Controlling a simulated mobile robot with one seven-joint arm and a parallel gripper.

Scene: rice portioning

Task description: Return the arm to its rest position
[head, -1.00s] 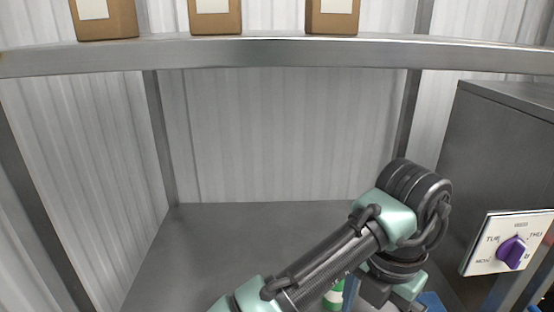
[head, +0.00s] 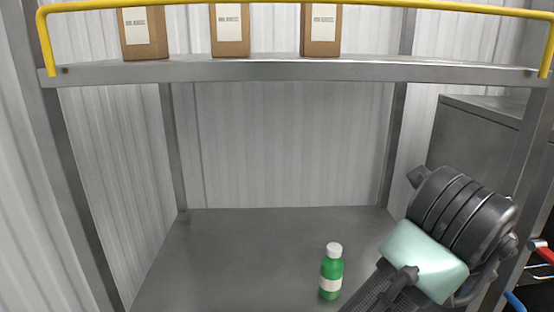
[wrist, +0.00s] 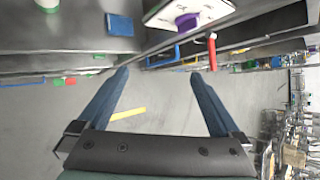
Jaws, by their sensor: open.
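My gripper (wrist: 160,73) shows in the wrist view with its two blue fingers spread wide apart. It is open, with nothing between the fingers, and grey floor lies beyond them. In the head view my arm is at the lower right, a thick dark joint with a pale green cover; the gripper itself is outside that view. A green bottle (head: 331,272) with a white cap stands upright on the grey worktop (head: 240,250), left of my arm and apart from it.
Brown boxes (head: 232,30) stand on the upper shelf (head: 280,72), behind a yellow rail (head: 380,6). A grey cabinet (head: 470,135) is at the right. The wrist view shows a purple knob (wrist: 187,21) on a white panel, a blue item (wrist: 119,25) and a red handle (wrist: 212,52).

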